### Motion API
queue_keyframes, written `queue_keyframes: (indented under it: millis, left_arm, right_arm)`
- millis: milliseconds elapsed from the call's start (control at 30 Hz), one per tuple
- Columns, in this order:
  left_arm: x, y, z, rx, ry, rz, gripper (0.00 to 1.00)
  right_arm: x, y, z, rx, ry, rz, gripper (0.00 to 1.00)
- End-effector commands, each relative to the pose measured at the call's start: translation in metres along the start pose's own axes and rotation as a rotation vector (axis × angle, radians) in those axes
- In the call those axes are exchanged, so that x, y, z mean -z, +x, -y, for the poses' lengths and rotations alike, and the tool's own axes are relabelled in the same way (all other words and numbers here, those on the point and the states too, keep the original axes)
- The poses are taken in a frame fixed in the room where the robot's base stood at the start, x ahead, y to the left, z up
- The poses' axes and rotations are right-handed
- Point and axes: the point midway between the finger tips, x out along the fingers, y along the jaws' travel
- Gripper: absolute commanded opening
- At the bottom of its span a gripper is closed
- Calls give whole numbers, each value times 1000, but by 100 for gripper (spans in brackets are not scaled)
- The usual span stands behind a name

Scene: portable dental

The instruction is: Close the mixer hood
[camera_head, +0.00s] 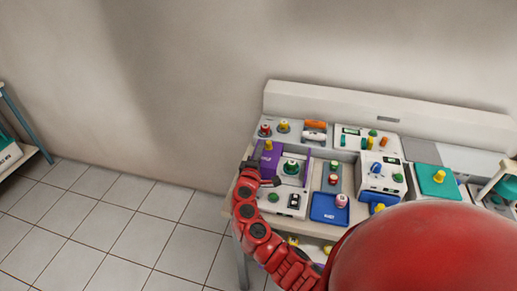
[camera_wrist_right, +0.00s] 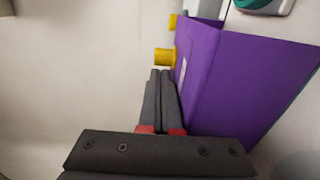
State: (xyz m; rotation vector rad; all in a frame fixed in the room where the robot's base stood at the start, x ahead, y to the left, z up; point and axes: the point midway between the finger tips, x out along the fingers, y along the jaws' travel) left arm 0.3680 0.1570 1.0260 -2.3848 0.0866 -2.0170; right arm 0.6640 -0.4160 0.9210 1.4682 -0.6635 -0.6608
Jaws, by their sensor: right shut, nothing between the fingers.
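The purple mixer hood (camera_head: 270,162) stands at the left end of the bench, beside the mixer's white body with its green knob (camera_head: 291,167). A yellow knob (camera_head: 268,145) sticks up at the hood. In the right wrist view, the purple hood panel (camera_wrist_right: 245,85) fills the right side, with a yellow knob (camera_wrist_right: 163,57) at its left edge. My right gripper (camera_wrist_right: 161,76) is shut and empty, its fingertips just below that knob and left of the panel. Whether they touch the hood I cannot tell.
Right of the mixer are a blue tray (camera_head: 328,209), a white device with a blue knob (camera_head: 381,173) and a teal pad (camera_head: 437,182). Small coloured items stand along the back. Left of the bench is open tiled floor (camera_head: 130,225); a wall stands behind.

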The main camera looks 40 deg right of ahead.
Motion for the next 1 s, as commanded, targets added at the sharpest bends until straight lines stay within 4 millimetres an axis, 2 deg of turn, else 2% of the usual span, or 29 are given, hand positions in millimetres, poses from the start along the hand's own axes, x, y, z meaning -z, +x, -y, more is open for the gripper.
queue_keyframes:
  millis: [300,400,567,1000]
  left_arm:
    - [2,10,0,0,0,0,0]
    - [2,11,1,0,0,0,0]
    - [2,11,1,0,0,0,0]
    - [1,7,0,0,0,0,0]
  right_arm:
    - [-74,0,-1,-1,-4,4,0]
    - [-88,-1,0,1,-5,3,0]
    - [-95,-2,1,2,-3,1,0]
    - [-91,-1,2,1,-2,3,0]
